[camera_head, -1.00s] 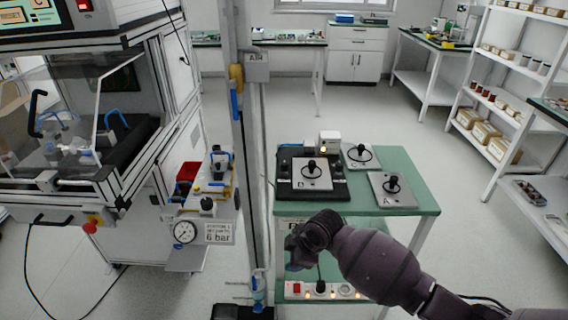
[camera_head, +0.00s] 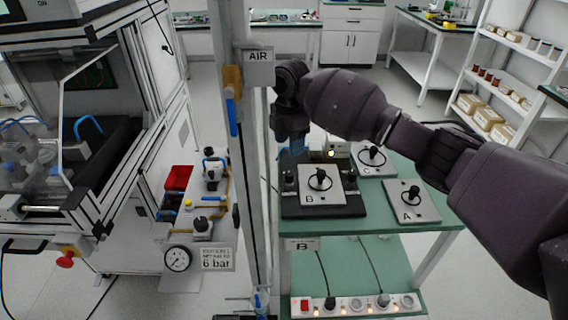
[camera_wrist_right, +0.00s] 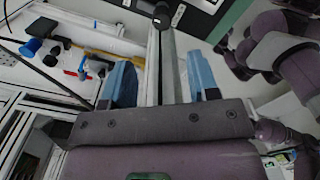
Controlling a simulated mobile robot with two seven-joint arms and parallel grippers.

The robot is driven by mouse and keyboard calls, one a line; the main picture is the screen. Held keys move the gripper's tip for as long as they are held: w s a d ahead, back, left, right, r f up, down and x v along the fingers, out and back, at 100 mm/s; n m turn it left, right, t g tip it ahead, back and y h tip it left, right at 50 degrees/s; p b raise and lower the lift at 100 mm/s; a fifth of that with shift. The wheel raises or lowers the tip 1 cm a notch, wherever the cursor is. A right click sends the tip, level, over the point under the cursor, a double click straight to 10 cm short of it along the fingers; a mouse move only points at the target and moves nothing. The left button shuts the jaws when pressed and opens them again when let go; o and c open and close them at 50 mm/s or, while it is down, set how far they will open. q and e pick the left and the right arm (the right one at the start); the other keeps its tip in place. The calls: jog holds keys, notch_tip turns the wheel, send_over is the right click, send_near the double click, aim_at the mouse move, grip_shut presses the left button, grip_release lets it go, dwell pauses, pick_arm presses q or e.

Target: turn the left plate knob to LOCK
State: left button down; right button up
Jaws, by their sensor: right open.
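Plate B (camera_head: 321,186), a light plate with a black knob on top, lies on a black fixture (camera_head: 345,210) on the green table. A dark knob (camera_head: 289,179) stands on the fixture at the plate's left, and another (camera_head: 351,172) at its right. The lettering on them is too small to read. My right gripper (camera_head: 290,140) is above and behind the left knob, apart from it, with blue fingers pointing down. In the right wrist view its fingers (camera_wrist_right: 161,82) are spread with nothing held. My left gripper is not in view.
A grey upright post with an AIR sign (camera_head: 260,70) stands close left of my right gripper. Plate A (camera_head: 409,201) and another plate (camera_head: 373,160) lie on the green table (camera_head: 440,232). A pneumatic station with a gauge (camera_head: 178,259) is left of the post.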

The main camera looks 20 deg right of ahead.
send_over(289, 173)
notch_tip(289, 173, down, 5)
jog(key=shift+s+r+b, duration=0.1)
jog(key=shift+s+b, duration=0.05)
jog(key=shift+b, duration=0.3)
notch_tip(289, 173, down, 5)
jog(key=shift+r+b, duration=0.1)
jog(key=shift+b, duration=0.3)
jog(key=shift+f, duration=0.65)
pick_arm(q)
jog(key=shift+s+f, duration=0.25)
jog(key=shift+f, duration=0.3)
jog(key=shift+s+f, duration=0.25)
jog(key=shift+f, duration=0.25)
pick_arm(e)
jog(key=c, duration=0.9)
